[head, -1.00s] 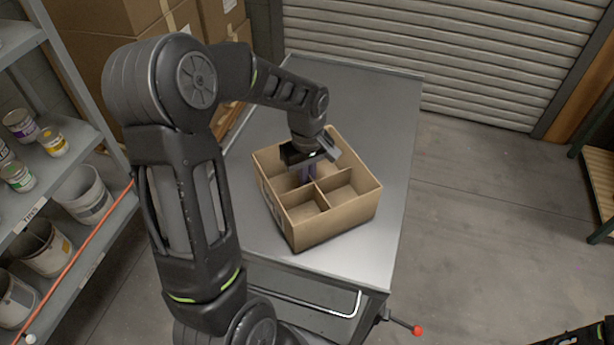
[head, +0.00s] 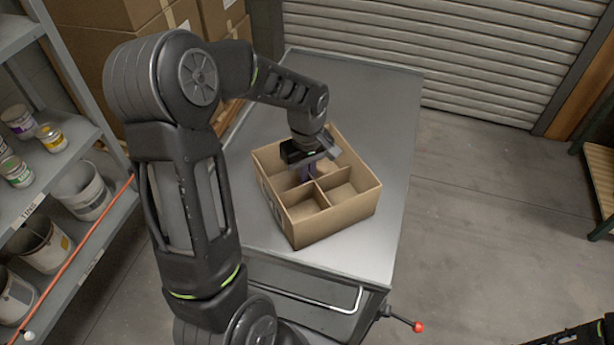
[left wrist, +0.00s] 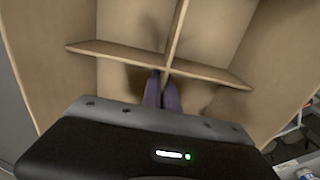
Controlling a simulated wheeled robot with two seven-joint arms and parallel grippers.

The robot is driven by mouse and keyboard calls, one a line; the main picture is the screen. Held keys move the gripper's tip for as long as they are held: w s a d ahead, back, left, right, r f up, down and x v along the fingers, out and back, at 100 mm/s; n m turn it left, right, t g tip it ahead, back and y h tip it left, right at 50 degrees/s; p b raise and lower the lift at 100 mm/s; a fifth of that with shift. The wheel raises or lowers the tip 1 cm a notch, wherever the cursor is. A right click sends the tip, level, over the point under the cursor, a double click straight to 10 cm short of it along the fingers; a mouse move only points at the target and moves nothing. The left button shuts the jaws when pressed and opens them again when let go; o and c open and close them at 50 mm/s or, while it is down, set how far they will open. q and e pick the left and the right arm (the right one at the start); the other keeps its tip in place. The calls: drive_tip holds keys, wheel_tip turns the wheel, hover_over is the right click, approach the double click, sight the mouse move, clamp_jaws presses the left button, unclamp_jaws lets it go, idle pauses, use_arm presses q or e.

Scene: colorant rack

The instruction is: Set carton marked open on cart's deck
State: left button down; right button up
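An open-topped brown carton (head: 341,222) with crossed inner dividers stands on the grey deck (head: 375,105) of the cart, near its front end. A dark mark shows on its left face, too small to read. My left gripper (head: 306,172) reaches down into the carton from above. In the left wrist view its two fingers (left wrist: 163,92) are close together beside the crossing of the dividers (left wrist: 168,68), with a divider apparently pinched between them. The fingertips are partly hidden. A dark part of my right arm shows at the bottom right corner; its gripper is out of sight.
Left of the cart, a grey shelf rack (head: 98,240) holds cans and white buckets. Large cartons (head: 105,50) are stacked behind. A red-knobbed lever (head: 418,327) sticks out at the cart's front. The deck behind the carton is clear.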

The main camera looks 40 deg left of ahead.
use_arm(q)
drive_tip(key=shift+f, duration=0.15)
drive_tip(key=c, duration=1.6)
unclamp_jaws()
drive_tip(key=shift+o, duration=0.2)
drive_tip(key=shift+r+b, duration=0.6)
drive_tip(key=shift+r, duration=3.35)
